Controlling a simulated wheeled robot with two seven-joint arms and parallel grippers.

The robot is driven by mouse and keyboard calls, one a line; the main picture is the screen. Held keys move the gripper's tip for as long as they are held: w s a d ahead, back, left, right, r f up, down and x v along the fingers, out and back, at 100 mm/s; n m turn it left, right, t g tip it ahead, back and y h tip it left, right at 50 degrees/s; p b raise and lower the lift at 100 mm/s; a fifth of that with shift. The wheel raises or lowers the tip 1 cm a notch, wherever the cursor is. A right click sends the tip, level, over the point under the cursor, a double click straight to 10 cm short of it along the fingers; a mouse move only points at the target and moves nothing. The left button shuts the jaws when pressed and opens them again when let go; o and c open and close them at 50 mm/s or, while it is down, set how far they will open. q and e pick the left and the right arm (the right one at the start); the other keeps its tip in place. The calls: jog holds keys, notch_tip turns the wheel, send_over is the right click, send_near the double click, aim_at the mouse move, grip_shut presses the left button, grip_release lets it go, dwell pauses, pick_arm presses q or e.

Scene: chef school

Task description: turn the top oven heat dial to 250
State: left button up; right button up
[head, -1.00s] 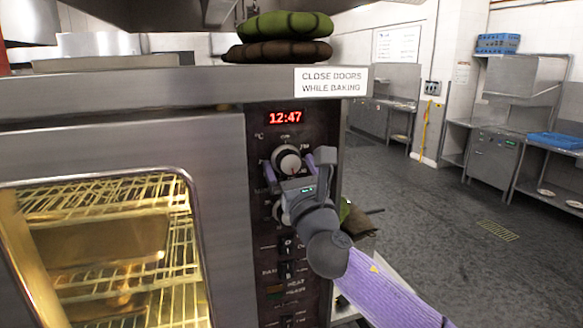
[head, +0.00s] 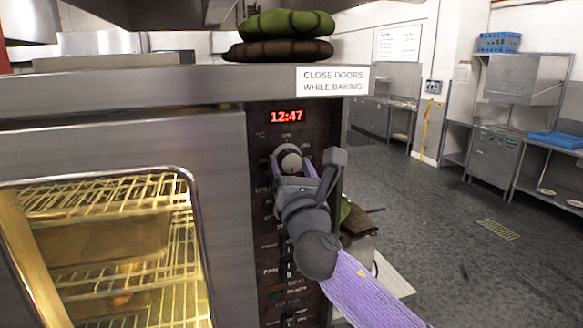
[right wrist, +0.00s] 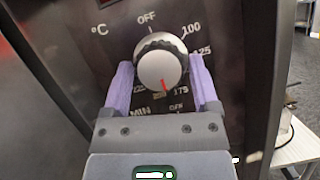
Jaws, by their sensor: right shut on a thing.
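The top heat dial (head: 291,158) is a round silver knob with a dark ribbed rim, on the dark control panel below the red 12:47 display. In the right wrist view, the dial (right wrist: 160,64) has a red pointer aimed almost straight down, near the marks just past 175. OFF is at the top, with 100 and 125 on the right. My right gripper (right wrist: 160,78) is shut on the dial, one lilac finger on each side. It also shows in the head view (head: 292,168), coming from below right. My left gripper is not in view.
The oven door (head: 120,145) with its lit window is left of the panel. More switches (head: 288,265) lie below, partly behind my arm. Folded green and brown mitts (head: 280,38) rest on the oven top. The floor (head: 430,210) to the right is open.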

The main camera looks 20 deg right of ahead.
jog(key=m+h, duration=0.1)
jog(key=m, duration=0.2)
jog(key=m+g+h, duration=0.1)
jog(key=m+h, duration=0.1)
jog(key=m, duration=0.1)
jog(key=shift+a+r+m+p, duration=0.1)
jog(key=shift+a+m+p, duration=0.05)
jog(key=shift+m+p, duration=0.2)
jog(key=m+g+h+p, duration=0.1)
jog(key=m, duration=0.1)
jog(key=m+p, duration=0.1)
jog(key=m, duration=0.2)
jog(key=shift+a+r+m+g+h, duration=0.1)
jog(key=shift+m+g+h, duration=0.25)
jog(key=shift+g+h, duration=0.05)
jog(key=m+g+p, duration=0.1)
jog(key=m, duration=0.1)
jog(key=m+g+p, duration=0.1)
jog(key=m+p, duration=0.1)
jog(key=m, duration=0.1)
jog(key=shift+r+m+h, duration=0.2)
jog(key=shift+m+h, duration=0.1)
jog(key=shift+m+g+y+p, duration=0.4)
jog(key=shift+m+g+p, duration=0.3)
jog(key=shift+m+p, duration=0.65)
jog(key=shift+f+m, duration=0.1)
jog(key=shift+m, duration=0.15)
jog(key=o, duration=1.1)
